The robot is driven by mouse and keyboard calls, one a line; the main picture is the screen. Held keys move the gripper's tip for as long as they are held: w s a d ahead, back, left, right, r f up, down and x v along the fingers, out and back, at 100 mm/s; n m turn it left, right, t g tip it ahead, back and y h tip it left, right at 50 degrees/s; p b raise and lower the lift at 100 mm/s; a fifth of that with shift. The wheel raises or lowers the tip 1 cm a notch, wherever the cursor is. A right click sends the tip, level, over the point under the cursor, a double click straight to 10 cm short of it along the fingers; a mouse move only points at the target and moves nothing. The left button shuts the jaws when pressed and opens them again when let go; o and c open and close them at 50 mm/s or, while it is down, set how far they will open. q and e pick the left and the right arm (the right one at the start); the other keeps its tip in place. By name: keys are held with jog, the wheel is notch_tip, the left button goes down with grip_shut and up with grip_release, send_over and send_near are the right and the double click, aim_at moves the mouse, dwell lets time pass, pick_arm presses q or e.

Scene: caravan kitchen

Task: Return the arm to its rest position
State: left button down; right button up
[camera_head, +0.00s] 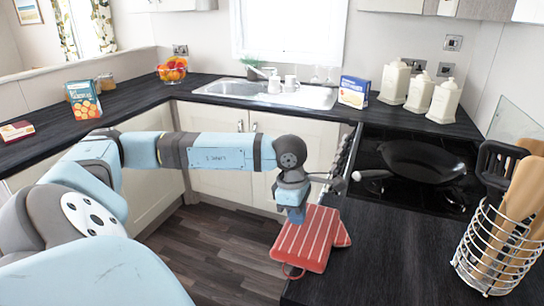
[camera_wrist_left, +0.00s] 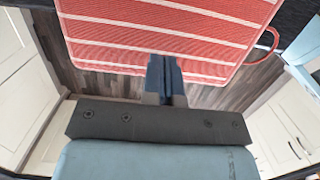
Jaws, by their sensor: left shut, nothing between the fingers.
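My left arm reaches in from the left in the head view. Its gripper (camera_head: 296,214) points down over the red and white striped oven mitt or cloth (camera_head: 308,242), at the left edge of the right-hand counter. In the left wrist view the shut fingers (camera_wrist_left: 165,78) show against the striped cloth (camera_wrist_left: 170,28), with nothing between them. I cannot tell whether the fingertips touch the cloth. The cloth hangs partly past the counter edge, and a red loop (camera_wrist_left: 268,42) sticks out at its corner. My right gripper is not in view.
A black pan (camera_head: 422,160) sits on the hob to the right. A wire utensil holder (camera_head: 490,258) stands at the front right. White canisters (camera_head: 443,102), a blue box (camera_head: 353,91) and the sink (camera_head: 270,93) line the back. The open floor (camera_head: 215,235) lies below my arm.

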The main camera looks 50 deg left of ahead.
pick_arm(q)
jog(key=s+a, duration=0.3)
jog(key=a, duration=0.3)
jog(key=shift+s, duration=0.3)
